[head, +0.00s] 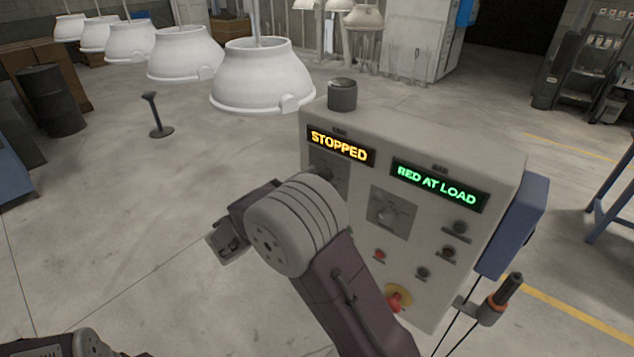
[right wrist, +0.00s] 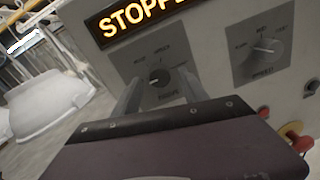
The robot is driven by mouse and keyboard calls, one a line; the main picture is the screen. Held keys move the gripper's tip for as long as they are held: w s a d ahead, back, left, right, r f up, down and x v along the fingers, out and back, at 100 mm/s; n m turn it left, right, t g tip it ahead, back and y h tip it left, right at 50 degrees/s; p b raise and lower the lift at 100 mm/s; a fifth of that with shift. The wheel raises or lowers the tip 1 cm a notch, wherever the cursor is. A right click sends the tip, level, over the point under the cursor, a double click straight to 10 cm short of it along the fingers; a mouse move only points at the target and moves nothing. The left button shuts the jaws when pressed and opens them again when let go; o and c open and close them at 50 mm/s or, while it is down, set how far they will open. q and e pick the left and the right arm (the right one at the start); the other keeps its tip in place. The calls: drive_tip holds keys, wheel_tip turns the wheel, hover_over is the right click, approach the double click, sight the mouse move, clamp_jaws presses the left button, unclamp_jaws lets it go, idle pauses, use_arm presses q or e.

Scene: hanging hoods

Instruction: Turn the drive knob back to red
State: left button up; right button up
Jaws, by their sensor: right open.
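The grey control panel (head: 480,165) shows an amber STOPPED sign (head: 340,146) and a green RED AT LOAD sign (head: 437,186). The dark round drive knob (right wrist: 159,77) sits on a grey plate under the STOPPED sign. My right gripper (right wrist: 159,90) is open, with one finger on each side of the knob in the right wrist view. I cannot tell whether either finger touches it. The labels around the knob are too small to read. My left gripper is out of view.
A speed knob (head: 391,212) is right of the drive knob. Small buttons and a red mushroom button (head: 396,299) on yellow are lower down. A dark cylinder (head: 342,95) stands on top of the panel. Several white hoods (head: 262,76) hang at the left.

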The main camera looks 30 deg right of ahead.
drive_tip(key=b+v, duration=0.2)
drive_tip(key=v, duration=0.7)
drive_tip(key=s+d+f+m+g+y, duration=0.5)
drive_tip(key=s+f, duration=0.3)
drive_tip(key=f, duration=0.5)
drive_tip(key=s+a+f+m+y, duration=0.7)
drive_tip(key=f+m+y, duration=0.3)
drive_tip(key=m, duration=0.5)
drive_tip(key=shift+s+f+y, duration=0.15)
drive_tip(key=shift+s+y, duration=0.1)
drive_tip(key=shift+y, duration=0.85)
